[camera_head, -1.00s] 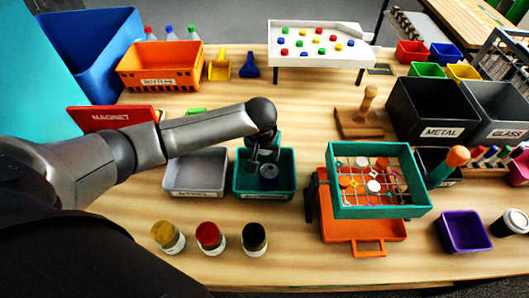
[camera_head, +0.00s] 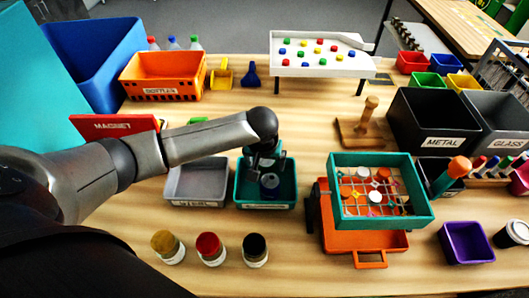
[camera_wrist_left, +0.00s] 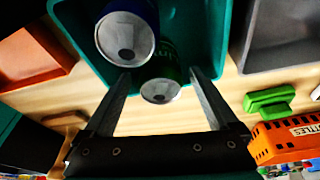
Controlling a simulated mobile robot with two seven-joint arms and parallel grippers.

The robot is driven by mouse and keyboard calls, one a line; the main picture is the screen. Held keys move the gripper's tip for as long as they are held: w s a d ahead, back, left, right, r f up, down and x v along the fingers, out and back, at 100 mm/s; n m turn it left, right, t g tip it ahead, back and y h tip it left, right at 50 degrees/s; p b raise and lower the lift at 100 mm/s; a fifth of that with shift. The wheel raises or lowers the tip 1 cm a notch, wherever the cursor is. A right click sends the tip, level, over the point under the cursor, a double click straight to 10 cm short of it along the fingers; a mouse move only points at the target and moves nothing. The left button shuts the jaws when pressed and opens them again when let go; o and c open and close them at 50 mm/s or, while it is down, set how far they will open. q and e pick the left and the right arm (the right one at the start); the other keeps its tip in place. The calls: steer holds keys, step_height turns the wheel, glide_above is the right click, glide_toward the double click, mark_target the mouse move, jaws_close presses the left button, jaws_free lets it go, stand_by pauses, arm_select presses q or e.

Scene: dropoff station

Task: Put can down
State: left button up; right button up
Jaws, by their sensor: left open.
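My left gripper (camera_head: 264,160) points down over the teal tray (camera_head: 249,198). In the left wrist view its two fingers (camera_wrist_left: 160,76) stand apart. A green can (camera_wrist_left: 166,68) sits between them, with a visible gap on each side. A blue can (camera_wrist_left: 125,35) with a silver end stands beside the green one, beyond the fingertips. Both cans show against the inside of the teal tray. In the head view one can (camera_head: 270,184) shows in the tray below the gripper, and the gripper hides part of the tray. My right gripper is not in view.
A grey tray (camera_head: 173,196) adjoins the teal tray on the left. A teal crate (camera_head: 424,217) with a grid rests on an orange box to the right. An orange bottles bin (camera_head: 163,91) stands behind.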

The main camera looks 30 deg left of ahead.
arm_select(q)
steer(key=p+v, duration=0.2)
steer(key=v, duration=0.9)
steer(key=shift+r, duration=0.35)
steer(key=shift+s, duration=0.15)
